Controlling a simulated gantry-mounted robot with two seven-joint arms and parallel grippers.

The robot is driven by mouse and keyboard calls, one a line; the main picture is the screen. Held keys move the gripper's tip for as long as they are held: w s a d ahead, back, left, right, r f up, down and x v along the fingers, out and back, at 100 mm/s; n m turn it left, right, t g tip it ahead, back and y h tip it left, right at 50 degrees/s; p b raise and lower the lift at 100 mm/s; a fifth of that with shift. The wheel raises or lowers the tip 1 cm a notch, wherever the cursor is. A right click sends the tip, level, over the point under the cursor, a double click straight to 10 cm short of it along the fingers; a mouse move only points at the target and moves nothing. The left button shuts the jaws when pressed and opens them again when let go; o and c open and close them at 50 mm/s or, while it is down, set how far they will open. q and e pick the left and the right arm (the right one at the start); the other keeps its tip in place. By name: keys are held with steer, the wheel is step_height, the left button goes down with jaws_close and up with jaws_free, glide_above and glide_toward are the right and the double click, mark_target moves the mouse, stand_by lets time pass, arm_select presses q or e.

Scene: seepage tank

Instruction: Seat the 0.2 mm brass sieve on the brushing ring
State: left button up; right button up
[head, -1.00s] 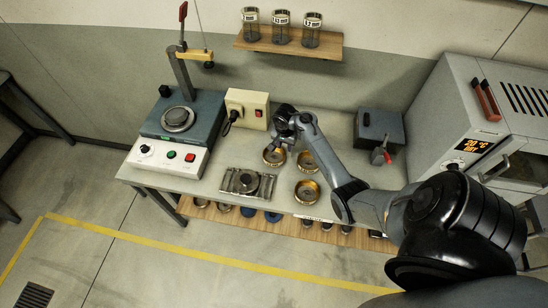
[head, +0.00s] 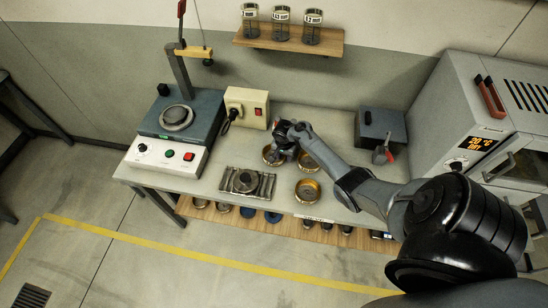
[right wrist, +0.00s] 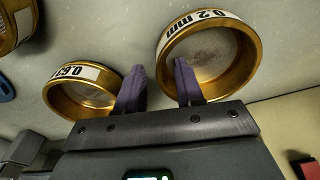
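The 0.2 mm brass sieve (right wrist: 218,88) shows its label at the upper right of the right wrist view. In the head view it appears to be the back-left sieve (head: 268,160), partly hidden by my right gripper. My right gripper (head: 284,150) is over that sieve's right side. In the wrist view its two purple fingers (right wrist: 160,78) are apart with nothing between them; the right finger overlaps the sieve's rim. Whether it touches, I cannot tell. A round metal piece (head: 244,181), seemingly the brushing ring, sits on a grooved plate. My left gripper is not in view.
A sieve labelled 0.63 (right wrist: 78,108) stands close by the left finger. Another brass sieve (head: 307,190) stands nearer the front edge. A beige box (head: 247,108) with a red switch is behind, and a grey box (head: 380,128) is to the right.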

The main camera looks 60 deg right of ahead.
steer(key=shift+c, duration=0.5)
jaws_close()
